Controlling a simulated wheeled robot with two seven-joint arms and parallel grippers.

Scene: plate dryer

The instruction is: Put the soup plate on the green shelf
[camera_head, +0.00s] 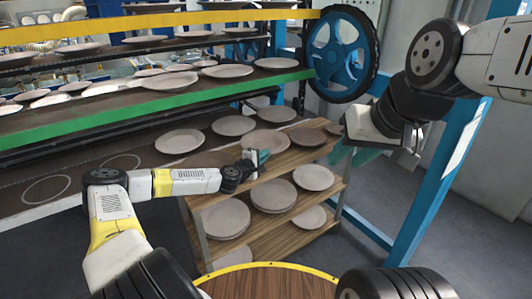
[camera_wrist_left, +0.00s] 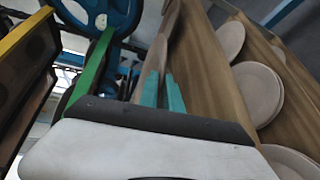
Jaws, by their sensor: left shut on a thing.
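My left gripper (camera_head: 263,156) is over the top of the wooden rack and is shut on a pale soup plate (camera_head: 265,140) by its near edge. In the left wrist view the teal fingertips (camera_wrist_left: 162,92) close on the plate, which is seen nearly edge-on (camera_wrist_left: 166,42). The green shelf (camera_head: 150,113) runs along the dryer, behind and above the left gripper. My right gripper (camera_head: 353,156) hangs at the right of the rack. Its teal fingers look apart, with nothing seen between them.
The wooden rack (camera_head: 325,204) holds more plates on its lower levels. A darker plate (camera_head: 308,136) lies on its top. Several plates lie on the dark shelf below the green one. A blue wheel (camera_head: 341,52) and a blue post (camera_head: 437,180) stand to the right.

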